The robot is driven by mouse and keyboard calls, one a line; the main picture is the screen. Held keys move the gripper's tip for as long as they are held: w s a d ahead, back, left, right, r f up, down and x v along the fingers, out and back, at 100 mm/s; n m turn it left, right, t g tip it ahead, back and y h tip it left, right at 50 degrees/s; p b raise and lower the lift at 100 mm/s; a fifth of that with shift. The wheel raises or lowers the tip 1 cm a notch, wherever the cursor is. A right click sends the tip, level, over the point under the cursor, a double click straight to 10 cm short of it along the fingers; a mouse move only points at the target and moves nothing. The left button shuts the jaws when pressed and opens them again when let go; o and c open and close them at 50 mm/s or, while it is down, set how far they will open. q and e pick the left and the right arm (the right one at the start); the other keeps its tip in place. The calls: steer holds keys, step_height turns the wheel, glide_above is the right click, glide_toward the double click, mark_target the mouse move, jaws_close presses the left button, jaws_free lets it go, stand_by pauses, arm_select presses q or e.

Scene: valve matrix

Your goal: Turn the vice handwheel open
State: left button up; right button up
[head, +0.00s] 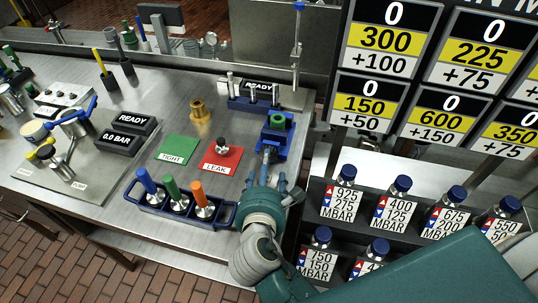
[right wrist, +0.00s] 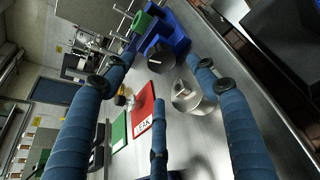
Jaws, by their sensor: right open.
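The blue vice (head: 272,142) stands at the right end of the bench with a green part (head: 278,121) in its top. My right gripper (head: 270,183) is close to the vice's near side, fingers pointing toward it. In the right wrist view the gripper (right wrist: 160,95) is open, its blue fingers spread. The blue vice (right wrist: 178,32) shows beyond the fingertips. A black round knob with a white line (right wrist: 160,58) and a silver round part (right wrist: 190,97) show between the fingers; I cannot tell which is the handwheel. Contact with it is unclear. My left gripper is not in view.
A red LEAK card (head: 221,159) and green TIGHT card (head: 178,149) lie left of the vice. A blue tray (head: 153,207) with several coloured-handled tools stands nearby. A brass fitting (head: 199,112) stands behind the cards. Labelled blue-capped bottles (head: 348,172) stand on racks to the right.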

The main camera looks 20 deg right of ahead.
steer(key=p+x, duration=0.1)
steer(key=x, duration=0.6)
steer(key=shift+w+d, duration=0.2)
steer(key=shift+w, duration=0.1)
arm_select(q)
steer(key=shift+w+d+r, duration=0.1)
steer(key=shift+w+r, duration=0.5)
arm_select(e)
steer(key=shift+f, duration=0.1)
steer(key=shift+c, duration=0.5)
